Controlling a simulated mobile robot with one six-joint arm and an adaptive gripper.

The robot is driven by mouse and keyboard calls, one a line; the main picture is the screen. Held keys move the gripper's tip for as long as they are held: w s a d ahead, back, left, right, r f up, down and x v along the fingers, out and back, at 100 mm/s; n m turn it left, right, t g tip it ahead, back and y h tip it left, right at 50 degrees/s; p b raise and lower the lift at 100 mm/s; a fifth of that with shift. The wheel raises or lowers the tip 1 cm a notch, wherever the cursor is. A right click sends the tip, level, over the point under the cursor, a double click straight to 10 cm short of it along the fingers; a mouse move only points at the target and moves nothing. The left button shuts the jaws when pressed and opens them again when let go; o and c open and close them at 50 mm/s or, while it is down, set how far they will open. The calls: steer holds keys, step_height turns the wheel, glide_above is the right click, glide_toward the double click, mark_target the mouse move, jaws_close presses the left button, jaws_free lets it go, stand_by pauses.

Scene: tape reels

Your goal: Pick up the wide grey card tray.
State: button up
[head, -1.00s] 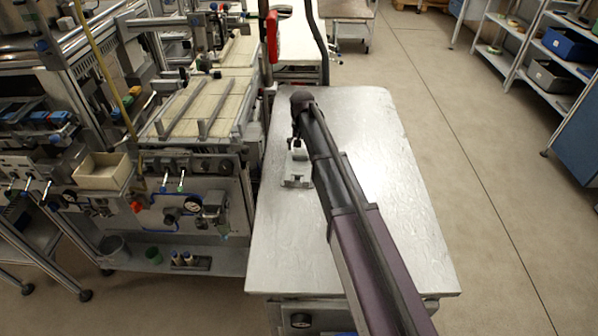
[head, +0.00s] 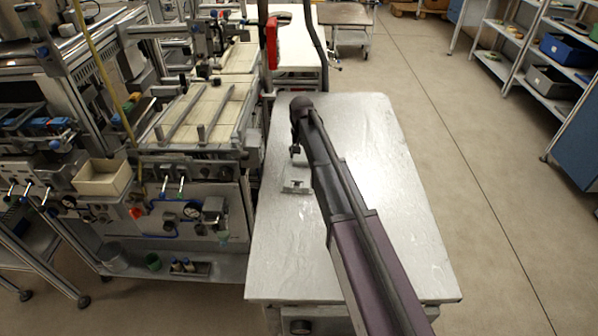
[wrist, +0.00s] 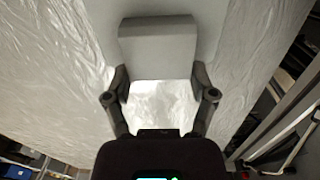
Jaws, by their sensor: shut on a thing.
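The wide grey card tray (wrist: 158,45) fills the upper middle of the wrist view, with a flat pale face towards the camera. My gripper (wrist: 160,74) is shut on it, one dark finger at each side of its near end. My arm hides part of that area. I cannot tell whether the tray touches the table top or is slightly above it.
The silver-topped table (head: 375,150) is otherwise clear around my arm. A machine bench with a cream box (head: 102,178) stands close on the left. A red device (head: 271,42) hangs behind the table. Shelves with a blue bin (head: 565,49) stand at the far right.

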steer(key=shift+r, duration=0.1)
step_height(320, 180, up, 3)
steer(key=p, duration=0.3)
steer(key=shift+r, duration=0.15)
steer(key=shift+s+r+p, duration=0.25)
steer(key=shift+p, duration=0.25)
steer(key=r+p, duration=0.1)
glide_above(311, 192)
stand_by(0.5)
